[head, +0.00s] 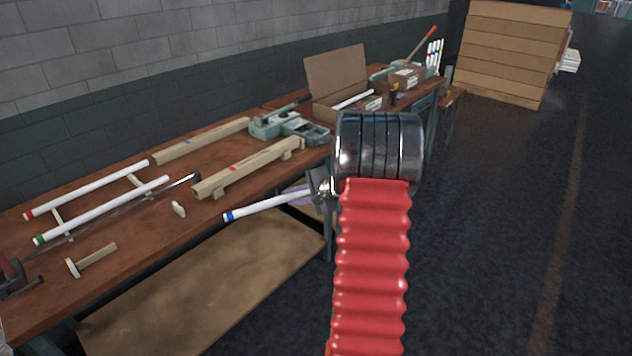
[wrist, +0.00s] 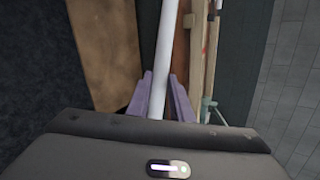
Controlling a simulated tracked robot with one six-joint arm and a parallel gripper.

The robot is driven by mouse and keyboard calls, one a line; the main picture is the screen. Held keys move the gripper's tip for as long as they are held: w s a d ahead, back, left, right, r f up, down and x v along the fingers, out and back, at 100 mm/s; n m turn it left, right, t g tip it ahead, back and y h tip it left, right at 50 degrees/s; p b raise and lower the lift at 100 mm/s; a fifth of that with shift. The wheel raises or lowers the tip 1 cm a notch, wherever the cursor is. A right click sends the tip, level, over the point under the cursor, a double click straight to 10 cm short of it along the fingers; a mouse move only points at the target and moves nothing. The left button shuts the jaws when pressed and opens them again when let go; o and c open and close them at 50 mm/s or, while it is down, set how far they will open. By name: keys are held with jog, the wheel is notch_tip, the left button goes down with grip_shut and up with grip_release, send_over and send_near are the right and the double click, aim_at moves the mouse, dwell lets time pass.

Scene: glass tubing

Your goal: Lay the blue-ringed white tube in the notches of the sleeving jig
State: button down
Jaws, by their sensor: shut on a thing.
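The blue-ringed white tube (head: 262,206) is held out beyond the bench's front edge, its blue-ringed end pointing left. My gripper (head: 312,191) is shut on the tube near its right end, partly hidden by my arm. In the wrist view the tube (wrist: 167,45) runs between the purple fingers of my gripper (wrist: 161,97). A pale wooden bar with a red mark (head: 250,168) lies on the bench behind the tube, apart from it. A similar bar with a blue mark (head: 203,140) lies farther back. I cannot tell which piece is the sleeving jig; no notches show clearly.
A red-ringed tube (head: 90,188) and a green-ringed tube (head: 105,210) lie on crosspieces at the bench's left. A long clamp (head: 185,182), a mallet-like tool (head: 92,260), a green-grey device (head: 288,127) and an open cardboard box (head: 338,77) share the bench. Floor at right is clear.

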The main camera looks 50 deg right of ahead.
jog(key=a+f+n+g+y, duration=0.1)
jog(key=a+f+n+y, duration=0.1)
jog(key=a, duration=1.2)
jog(key=s+a+f+n+g+y, duration=0.1)
jog(key=a+f+n+g+y, duration=0.1)
jog(key=a, duration=1.3)
jog(key=a+f+n+g+y, duration=0.1)
jog(key=a+f+n+y, duration=0.3)
jog(key=a, duration=1)
jog(key=shift+s+a+f+n+g, duration=0.15)
jog(key=shift+s+f+n+g, duration=0.15)
jog(key=shift+n, duration=0.5)
jog(key=shift+s, duration=0.1)
